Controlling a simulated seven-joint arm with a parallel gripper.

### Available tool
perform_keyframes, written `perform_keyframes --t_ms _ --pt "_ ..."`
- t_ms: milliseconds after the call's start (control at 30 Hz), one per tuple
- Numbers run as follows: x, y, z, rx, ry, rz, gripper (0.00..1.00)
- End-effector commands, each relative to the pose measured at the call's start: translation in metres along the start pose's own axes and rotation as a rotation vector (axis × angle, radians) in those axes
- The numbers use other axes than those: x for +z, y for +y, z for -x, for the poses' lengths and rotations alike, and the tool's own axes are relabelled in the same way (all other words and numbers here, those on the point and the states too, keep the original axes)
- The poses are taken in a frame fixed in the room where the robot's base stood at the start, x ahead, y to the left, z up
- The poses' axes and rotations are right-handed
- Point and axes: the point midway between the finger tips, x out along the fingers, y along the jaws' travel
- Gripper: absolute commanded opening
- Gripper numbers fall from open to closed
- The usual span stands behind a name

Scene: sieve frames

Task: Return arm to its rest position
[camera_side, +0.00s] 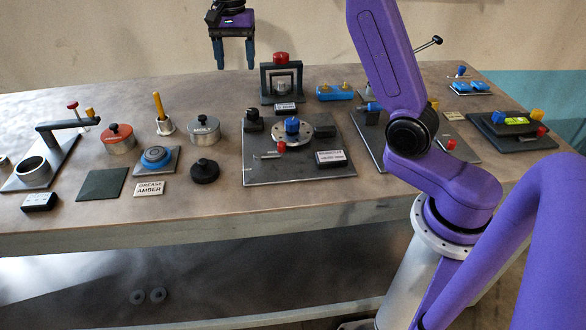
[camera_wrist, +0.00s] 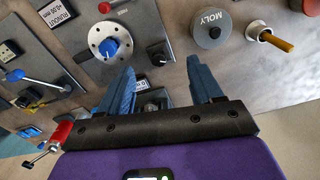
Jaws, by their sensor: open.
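My gripper (camera_side: 233,53) hangs above the back of the table at the top of the side view, its two fingers pointing down and apart. In the wrist view the fingers of my gripper (camera_wrist: 165,88) are spread with nothing held between them. It is clear of the table and touches nothing that I can see. The tops of my gripper and wrist are cut off by the side view's upper edge.
Bare tabletop (camera_side: 330,205) runs along the front.

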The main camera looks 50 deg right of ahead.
Motion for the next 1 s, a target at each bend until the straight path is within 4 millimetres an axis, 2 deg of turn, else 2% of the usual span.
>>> perform_keyframes --t_ms 33,267,467,700,1000 --pt "0.015 0.002 0.001 0.0 0.0 0.071 0.65" --pt "0.081 0.015 -0.003 -0.005 0.002 0.406 0.65" --pt "0.134 0.043 -0.01 -0.008 0.002 0.698 0.65" --pt "0.189 0.092 -0.021 -0.014 0.005 1.046 0.65" --pt "0.239 0.172 -0.042 -0.021 0.007 1.482 0.65"
